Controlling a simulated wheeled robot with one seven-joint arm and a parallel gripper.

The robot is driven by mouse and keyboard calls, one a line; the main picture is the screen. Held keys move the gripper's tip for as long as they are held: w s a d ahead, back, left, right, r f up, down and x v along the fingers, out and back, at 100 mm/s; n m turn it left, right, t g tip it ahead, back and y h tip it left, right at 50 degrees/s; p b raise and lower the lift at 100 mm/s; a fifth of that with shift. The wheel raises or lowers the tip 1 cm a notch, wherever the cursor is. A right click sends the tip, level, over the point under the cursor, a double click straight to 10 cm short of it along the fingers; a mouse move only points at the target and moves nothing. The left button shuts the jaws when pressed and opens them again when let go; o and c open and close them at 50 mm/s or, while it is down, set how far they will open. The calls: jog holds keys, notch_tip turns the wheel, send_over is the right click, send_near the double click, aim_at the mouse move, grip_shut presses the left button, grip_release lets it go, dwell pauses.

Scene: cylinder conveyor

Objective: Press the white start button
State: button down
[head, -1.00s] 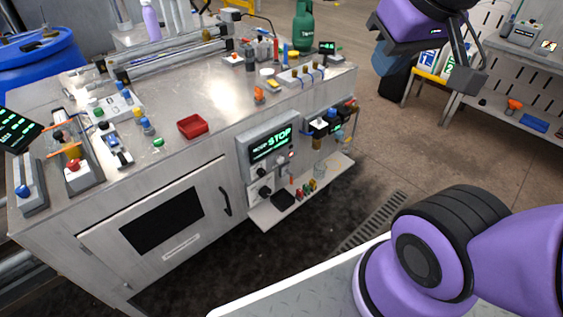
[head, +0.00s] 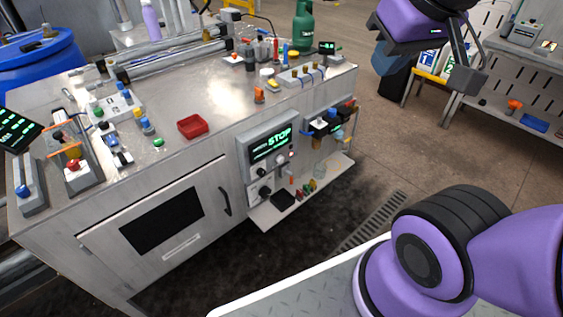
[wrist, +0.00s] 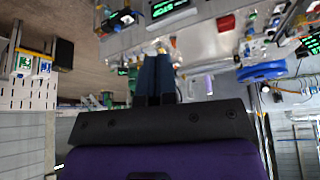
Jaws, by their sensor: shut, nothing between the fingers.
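The grey control box (head: 245,152) is on the front of the metal bench, with a green lit display (head: 272,143) reading STOP. A small pale round button (head: 281,160) sits below the display; it looks like the white start button, but its label is too small to read. My gripper (wrist: 156,57) shows in the wrist view with its two dark blue fingers together and nothing between them. The fingers point toward the bench and are apart from the control box. In the head view, part of my purple arm shows at the top right; the fingertips are not clearly visible there.
A red tray (head: 193,126) and several small fittings are on the bench top (head: 215,95). A small shelf (head: 265,217) juts out below the control box. A valve unit (head: 320,124) is to its right. The floor in front of the bench is clear.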

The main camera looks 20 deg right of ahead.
dwell(0.3)
jog(key=w+d+f+m, duration=0.3)
jog(key=w+f, duration=0.7)
jog(key=w, duration=0.3)
jog(key=w+d+f+m, duration=0.2)
jog(key=w+f+m, duration=0.2)
jog(key=w+f, duration=0.8)
jog(key=w+d+f+m+t, duration=0.1)
jog(key=f+m, duration=0.6)
jog(key=f, duration=1.1)
jog(key=w+f+m+t+y, duration=0.1)
jog(key=f+m, duration=0.7)
jog(key=f, duration=0.9)
jog(key=shift+w+d+f+t, duration=0.4)
jog(key=shift+w+t, duration=0.5)
jog(key=shift+w, duration=0.4)
